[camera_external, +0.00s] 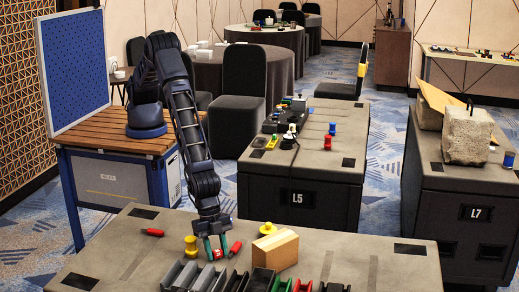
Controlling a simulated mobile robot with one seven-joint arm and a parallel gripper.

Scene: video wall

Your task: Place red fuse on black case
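My gripper (216,249) points down over the near grey table, its two teal fingertips apart and low, close to the tabletop. A small red piece, perhaps a fuse (218,255), shows between the fingertips; I cannot tell whether they touch it. A second red fuse (235,248) lies just right of the fingers. A third red fuse (152,232) lies alone to the left. A black block, possibly the black case (262,280), stands in the row at the table's front edge, right of my gripper and partly cut off by the frame.
A yellow knob-shaped piece (191,246) stands just left of my gripper. A tan wooden block (275,249) and a yellow piece (268,228) are to the right. Grey channel pieces (188,276) line the front edge, with green and red ones. The table's right side (350,255) is mostly clear.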

